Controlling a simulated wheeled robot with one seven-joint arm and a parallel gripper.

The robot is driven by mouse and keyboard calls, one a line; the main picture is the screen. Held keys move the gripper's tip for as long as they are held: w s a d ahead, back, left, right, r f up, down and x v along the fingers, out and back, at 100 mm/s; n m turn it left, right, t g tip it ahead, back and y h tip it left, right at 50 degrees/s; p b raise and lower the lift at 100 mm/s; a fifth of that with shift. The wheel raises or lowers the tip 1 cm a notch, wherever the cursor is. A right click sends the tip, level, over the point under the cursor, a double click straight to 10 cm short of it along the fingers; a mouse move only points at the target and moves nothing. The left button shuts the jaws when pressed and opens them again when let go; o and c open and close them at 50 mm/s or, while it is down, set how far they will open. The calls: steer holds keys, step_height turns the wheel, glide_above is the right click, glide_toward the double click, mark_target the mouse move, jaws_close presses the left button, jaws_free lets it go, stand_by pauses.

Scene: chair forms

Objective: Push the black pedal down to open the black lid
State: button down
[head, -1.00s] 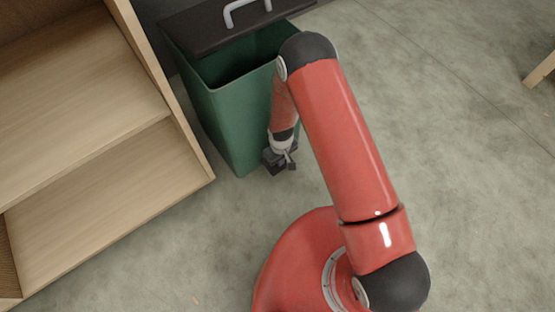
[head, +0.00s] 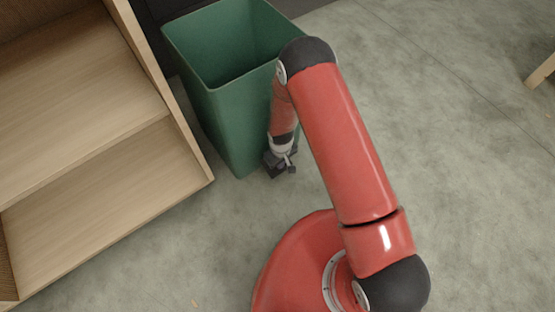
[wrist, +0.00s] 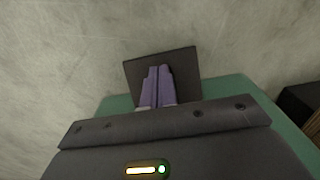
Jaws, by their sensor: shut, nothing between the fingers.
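The green bin (head: 228,105) stands beside the wooden shelf, its mouth wide open and its inside in view. The black lid is swung up behind it, and I cannot make it out clearly at the top edge of the head view. The black pedal (wrist: 188,65) is a dark flat plate at the bin's foot in the wrist view. My gripper (wrist: 158,73) is shut and empty, its two fingertips together over the pedal and seemingly pressing on it. In the head view my gripper (head: 283,165) is low at the bin's front base, where it partly hides the pedal.
A wooden shelf unit (head: 90,110) stands close on the bin's left. A wooden leg (head: 541,70) shows at the far right. The grey floor (head: 450,130) on the right is clear.

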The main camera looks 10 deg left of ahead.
step_height(320, 180, up, 10)
steer(key=p, duration=0.5)
steer(key=shift+p, duration=0.3)
stand_by(0.8)
steer(key=w+d+r+m+t, duration=0.15)
steer(key=d+r, duration=0.25)
steer(key=r, duration=0.7)
steer(key=w+d+r+m+p, duration=0.15)
steer(key=d+r, duration=0.35)
steer(key=r, duration=0.6)
steer(key=w+d+r+m+t+b, duration=0.15)
steer(key=d+r, duration=0.25)
steer(key=r, duration=0.7)
steer(key=s+d+r+m+t+p, duration=0.1)
steer(key=s+d+r+m, duration=0.1)
steer(key=s+d+r, duration=0.4)
steer(key=s+d+r+m+t+p, duration=0.1)
steer(key=s+d+r+m, duration=0.2)
steer(key=s+d+r, duration=0.4)
steer(key=s+r, duration=0.3)
steer(key=s, duration=0.3)
steer(key=shift+s+t, duration=0.2)
steer(key=shift+t, duration=0.1)
steer(key=shift+a+r+m, duration=0.1)
steer(key=shift+r+m, duration=0.05)
steer(key=shift+m, duration=0.1)
